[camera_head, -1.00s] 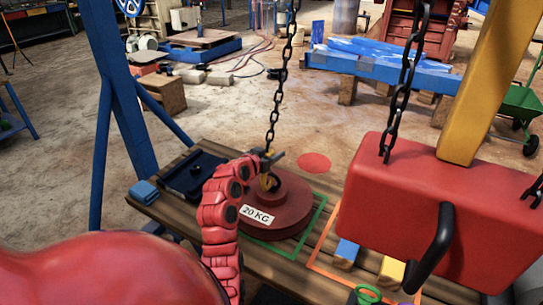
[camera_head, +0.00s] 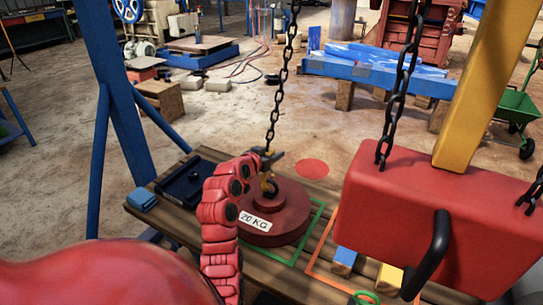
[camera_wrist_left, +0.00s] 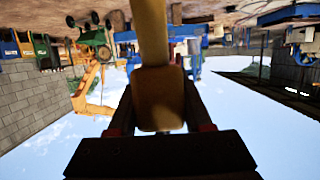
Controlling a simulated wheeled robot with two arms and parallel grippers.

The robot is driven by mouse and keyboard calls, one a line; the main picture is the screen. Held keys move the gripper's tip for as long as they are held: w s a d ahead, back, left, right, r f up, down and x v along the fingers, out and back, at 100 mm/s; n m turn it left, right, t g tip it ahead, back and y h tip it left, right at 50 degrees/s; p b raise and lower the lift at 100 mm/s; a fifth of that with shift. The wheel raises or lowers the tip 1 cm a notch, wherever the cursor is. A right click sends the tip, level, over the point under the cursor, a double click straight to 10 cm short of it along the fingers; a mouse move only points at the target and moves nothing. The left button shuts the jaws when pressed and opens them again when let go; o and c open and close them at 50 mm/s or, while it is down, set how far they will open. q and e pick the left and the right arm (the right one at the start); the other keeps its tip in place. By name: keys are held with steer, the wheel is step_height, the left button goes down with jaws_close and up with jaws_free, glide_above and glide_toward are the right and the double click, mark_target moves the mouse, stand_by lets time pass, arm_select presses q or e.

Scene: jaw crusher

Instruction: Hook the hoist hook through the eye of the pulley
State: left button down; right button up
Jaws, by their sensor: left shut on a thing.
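The hoist chain (camera_head: 277,95) hangs down to my left gripper (camera_head: 267,157). The gripper is shut on the yellowish hook block at the chain's end. In the left wrist view this block (camera_wrist_left: 158,95) sits between the two fingers. The dark curved hook (camera_head: 270,187) is below the gripper, at the top of a round red weight (camera_head: 290,225) marked 20 KG. I cannot tell whether the hook passes through an eye there. No separate pulley is clearly recognisable. My red left arm covers the weight's left edge. My right gripper is not in view.
The weight stands on a plank table (camera_head: 175,215) inside a green outline. A blue tray (camera_head: 190,180) lies left of it. A large red block (camera_head: 400,220) with a black handle hangs at the right. A blue post (camera_head: 115,90) stands at the left.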

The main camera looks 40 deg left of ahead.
arm_select(q)
steer(key=shift+w+r, duration=0.1)
steer(key=shift+r, duration=0.1)
steer(key=shift+c, duration=1.2)
jaws_free()
steer(key=shift+s, duration=0.2)
steer(key=v, duration=1.7)
steer(key=shift+d+p, duration=0.2)
steer(key=shift+p, duration=0.15)
steer(key=shift+s, duration=0.15)
